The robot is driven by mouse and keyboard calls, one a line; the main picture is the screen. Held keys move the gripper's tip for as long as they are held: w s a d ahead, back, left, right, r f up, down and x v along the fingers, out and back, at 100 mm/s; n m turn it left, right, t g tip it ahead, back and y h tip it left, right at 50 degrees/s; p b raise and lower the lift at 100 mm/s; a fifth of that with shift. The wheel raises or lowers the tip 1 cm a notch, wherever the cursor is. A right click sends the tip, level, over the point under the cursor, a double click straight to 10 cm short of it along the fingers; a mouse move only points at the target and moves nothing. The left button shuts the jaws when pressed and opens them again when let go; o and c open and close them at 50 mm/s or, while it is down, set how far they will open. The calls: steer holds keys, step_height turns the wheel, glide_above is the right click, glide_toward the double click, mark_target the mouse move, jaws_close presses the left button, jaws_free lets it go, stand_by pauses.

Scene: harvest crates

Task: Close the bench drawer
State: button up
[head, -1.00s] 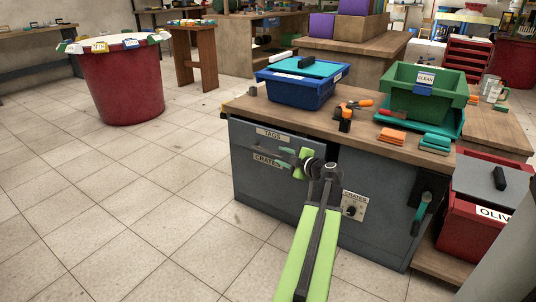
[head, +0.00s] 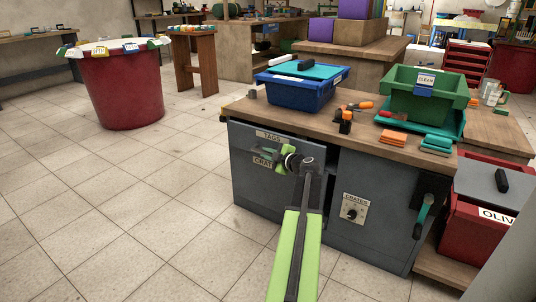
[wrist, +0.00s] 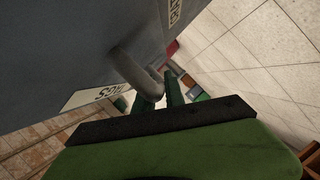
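The bench drawer (head: 236,139) is the grey front with a TAGS label (head: 269,135) under the left part of the wooden bench top. My gripper (head: 256,152) is at the drawer front, covering part of a CRATES label. In the wrist view my green fingers (wrist: 159,94) stand apart, with the grey curved handle (wrist: 132,70) reaching between them. I cannot tell whether they touch it. The TAGS label (wrist: 95,97) shows beside the handle.
On the bench top (head: 300,118) stand a blue crate (head: 300,95), a green crate (head: 418,103), orange and teal stacks and tools. A CRATES panel with a knob (head: 353,209) is right of my arm. A red bin (head: 468,215) stands at the right.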

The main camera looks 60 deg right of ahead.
jaws_close()
stand_by(1.0)
steer(key=shift+d, duration=2.05)
steer(key=o, duration=0.6)
jaws_free()
